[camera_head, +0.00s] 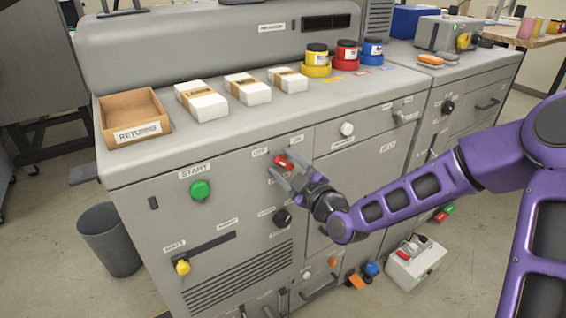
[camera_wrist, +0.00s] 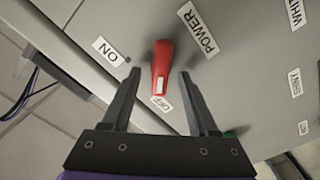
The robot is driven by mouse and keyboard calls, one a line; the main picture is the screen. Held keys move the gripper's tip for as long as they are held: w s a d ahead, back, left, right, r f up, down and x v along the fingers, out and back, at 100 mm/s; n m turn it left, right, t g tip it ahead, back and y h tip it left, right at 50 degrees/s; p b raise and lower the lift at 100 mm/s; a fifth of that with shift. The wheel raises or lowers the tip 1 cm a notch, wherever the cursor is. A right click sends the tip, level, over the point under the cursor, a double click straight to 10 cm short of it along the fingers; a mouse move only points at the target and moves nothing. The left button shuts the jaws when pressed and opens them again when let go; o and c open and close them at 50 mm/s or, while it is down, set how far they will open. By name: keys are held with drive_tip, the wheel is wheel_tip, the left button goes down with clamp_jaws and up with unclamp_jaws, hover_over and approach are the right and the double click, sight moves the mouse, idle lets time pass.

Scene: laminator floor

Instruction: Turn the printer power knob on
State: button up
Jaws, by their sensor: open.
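The red power knob (camera_wrist: 162,68) sits on the grey front panel of the machine, between an ON label (camera_wrist: 107,50) and an OFF label (camera_wrist: 162,103), with a POWER label (camera_wrist: 197,28) beside it. In the wrist view the white-marked end of the knob points toward OFF. The knob also shows in the head view (camera_head: 281,161). My gripper (camera_wrist: 156,82) is open, with one finger on each side of the knob's marked end. I see gaps between the fingers and the knob. In the head view my gripper (camera_head: 281,172) reaches the panel from the right.
A green START button (camera_head: 200,190), a black knob (camera_head: 282,217), a white knob (camera_head: 347,129) and a yellow knob (camera_head: 183,267) stick out from the same panel. A RETURNS tray (camera_head: 137,130), white packs and ink jars stand on the top surface.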

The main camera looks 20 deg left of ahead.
clamp_jaws()
drive_tip(key=shift+m, duration=0.3)
idle(0.3)
drive_tip(key=m, duration=0.1)
drive_tip(key=m+b, duration=0.1)
drive_tip(key=m, duration=0.1)
drive_tip(key=shift+w+d+r+m, duration=0.1)
drive_tip(key=shift+d+m, duration=0.05)
drive_tip(key=shift+m, duration=0.15)
drive_tip(key=m, duration=0.4)
drive_tip(key=shift+w+d+r+m, duration=0.1)
drive_tip(key=shift+w+d+m, duration=0.1)
drive_tip(key=shift+m, duration=0.1)
drive_tip(key=m, duration=0.4)
drive_tip(key=shift+w+d+m, duration=0.1)
drive_tip(key=shift+w+m, duration=0.05)
drive_tip(key=shift+m, duration=0.15)
drive_tip(key=shift+w+d+f+m+p, duration=0.1)
drive_tip(key=shift+m+p, duration=0.15)
drive_tip(key=shift+m, duration=0.85)
drive_tip(key=shift+w+f+m+p, duration=0.1)
drive_tip(key=shift+m+p, duration=0.1)
drive_tip(key=shift+m, duration=0.9)
drive_tip(key=shift+s, duration=0.1)
